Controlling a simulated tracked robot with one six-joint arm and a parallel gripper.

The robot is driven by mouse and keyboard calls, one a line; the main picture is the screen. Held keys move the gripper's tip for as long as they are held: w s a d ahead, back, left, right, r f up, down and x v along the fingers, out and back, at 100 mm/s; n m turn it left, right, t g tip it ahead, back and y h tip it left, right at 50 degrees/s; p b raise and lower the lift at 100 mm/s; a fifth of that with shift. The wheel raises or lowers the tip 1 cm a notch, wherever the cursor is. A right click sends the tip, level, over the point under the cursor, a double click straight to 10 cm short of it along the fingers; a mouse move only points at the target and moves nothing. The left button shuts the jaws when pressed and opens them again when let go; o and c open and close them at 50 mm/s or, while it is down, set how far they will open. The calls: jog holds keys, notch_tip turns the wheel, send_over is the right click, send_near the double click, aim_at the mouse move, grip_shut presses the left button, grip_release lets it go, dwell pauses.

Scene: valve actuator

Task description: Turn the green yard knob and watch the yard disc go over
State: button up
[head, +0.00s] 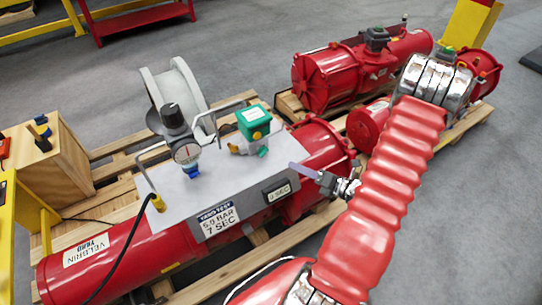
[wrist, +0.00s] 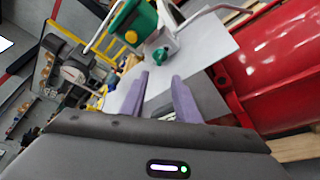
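A green-topped box (head: 253,122) stands on the grey panel of the near red actuator. A small green knob (head: 263,152) shows low on its front. In the wrist view the green box (wrist: 133,20) is at the top, with the green knob (wrist: 160,55) just beyond my fingertips. My gripper (head: 298,168) is right of the knob in the head view. Its two purple fingers (wrist: 160,77) are apart with nothing between them; I see no contact with the knob. A grey ring-shaped flange (head: 176,92) stands behind the panel; I cannot tell whether it holds the yard disc.
A gauge with a black knob (head: 174,120) and bent metal handles stand left of the green box. The near red actuator (head: 110,255) lies on a wooden pallet. A second red actuator (head: 325,80) lies behind. A wooden box (head: 45,155) stands at left.

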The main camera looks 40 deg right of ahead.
aim_at(265, 154)
jog(key=x, duration=1.3)
jog(key=shift+w+a, duration=0.1)
jog(key=shift+w, duration=0.2)
jog(key=shift+c, duration=0.6)
jog(key=c, duration=0.6)
grip_shut()
